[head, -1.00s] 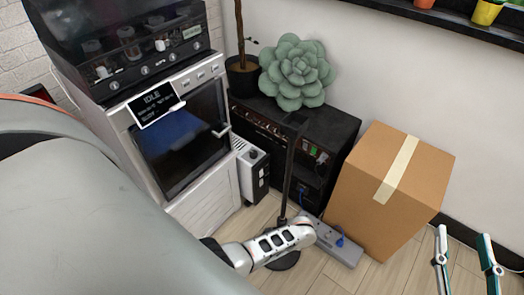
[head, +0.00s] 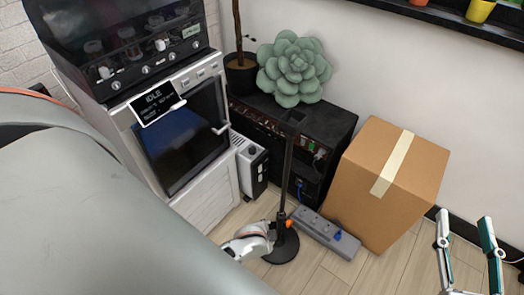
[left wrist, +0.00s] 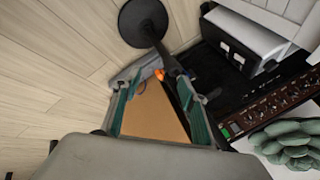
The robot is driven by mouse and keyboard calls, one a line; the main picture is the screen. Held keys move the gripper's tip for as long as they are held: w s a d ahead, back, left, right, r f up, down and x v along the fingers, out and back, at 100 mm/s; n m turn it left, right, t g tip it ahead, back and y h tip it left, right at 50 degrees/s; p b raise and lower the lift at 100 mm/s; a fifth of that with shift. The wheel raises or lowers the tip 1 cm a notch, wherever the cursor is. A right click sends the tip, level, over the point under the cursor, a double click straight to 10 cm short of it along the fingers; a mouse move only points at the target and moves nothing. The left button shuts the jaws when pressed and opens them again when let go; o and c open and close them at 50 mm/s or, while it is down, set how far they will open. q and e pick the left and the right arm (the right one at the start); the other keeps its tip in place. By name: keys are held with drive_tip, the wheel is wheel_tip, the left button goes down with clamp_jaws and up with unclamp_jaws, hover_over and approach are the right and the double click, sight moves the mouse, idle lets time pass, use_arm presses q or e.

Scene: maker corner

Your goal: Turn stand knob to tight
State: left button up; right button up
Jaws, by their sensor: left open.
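The stand is a thin dark pole (head: 288,170) on a round black base (head: 281,248), upright on the floor in the head view. Its small orange knob (head: 288,223) shows low on the pole. In the left wrist view, the base (left wrist: 143,22) is at the top and the knob (left wrist: 159,74) appears just beyond and between the fingertips of my left gripper (left wrist: 155,86). I cannot tell the exact gap to the knob. My right gripper (head: 465,230) is open and empty at the lower right, far from the stand.
A grey power strip (head: 330,234) lies right of the base. A cardboard box (head: 390,180) stands beyond it. Behind the pole is a black cabinet (head: 335,135) with a succulent (head: 294,69) on top. A white machine (head: 180,150) stands left. Floor in front is clear.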

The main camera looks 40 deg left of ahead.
use_arm(q)
drive_tip(key=s+d+r+n+t+h+p, duration=0.2)
drive_tip(key=s+r, duration=0.3)
drive_tip(key=r, duration=0.5)
drive_tip(key=shift+s+r+n+t, duration=0.4)
use_arm(e)
drive_tip(key=shift+r, duration=1.7)
